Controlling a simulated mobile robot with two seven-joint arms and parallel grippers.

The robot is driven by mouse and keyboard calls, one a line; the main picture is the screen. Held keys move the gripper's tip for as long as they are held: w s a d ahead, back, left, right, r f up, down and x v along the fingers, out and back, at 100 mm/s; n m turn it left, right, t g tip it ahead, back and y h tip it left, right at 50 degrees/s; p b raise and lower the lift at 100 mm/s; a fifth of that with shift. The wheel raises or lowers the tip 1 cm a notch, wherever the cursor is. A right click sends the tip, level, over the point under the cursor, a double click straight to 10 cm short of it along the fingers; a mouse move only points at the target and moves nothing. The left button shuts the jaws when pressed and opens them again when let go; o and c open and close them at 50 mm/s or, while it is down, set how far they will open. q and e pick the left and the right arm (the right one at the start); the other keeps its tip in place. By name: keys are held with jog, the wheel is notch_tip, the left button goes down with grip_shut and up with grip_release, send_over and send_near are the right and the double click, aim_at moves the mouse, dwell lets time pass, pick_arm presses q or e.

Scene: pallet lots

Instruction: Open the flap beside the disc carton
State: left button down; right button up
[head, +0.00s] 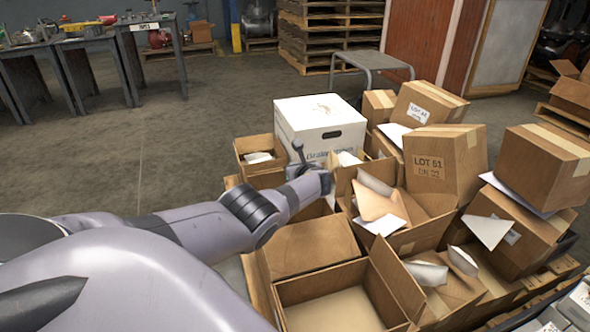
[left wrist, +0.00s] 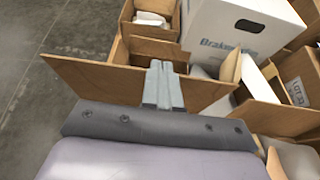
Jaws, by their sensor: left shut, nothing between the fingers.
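The white carton with blue "Brake..." print (head: 318,122) stands upright among brown boxes. It also shows at the top of the left wrist view (left wrist: 236,28). My left gripper (left wrist: 162,72) is shut and empty. In the left wrist view its fingertips overlap the upper edge of a brown cardboard flap (left wrist: 85,75) in front of the white carton; I cannot tell if they touch. In the head view my left gripper (head: 299,155) is at the near-left side of the white carton, with my arm hiding part of the boxes below. My right gripper is not in view.
A small open box (head: 255,152) stands left of the white carton. An open box with papers (head: 378,205) is to its right. A large open box (head: 335,300) is nearest me. Closed LOT 51 carton (head: 440,165) stands at right.

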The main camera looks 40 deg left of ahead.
pick_arm(q)
jog(key=shift+r, duration=0.15)
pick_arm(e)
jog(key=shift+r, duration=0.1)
pick_arm(q)
jog(key=shift+r+p, duration=0.7)
jog(key=shift+p, duration=0.1)
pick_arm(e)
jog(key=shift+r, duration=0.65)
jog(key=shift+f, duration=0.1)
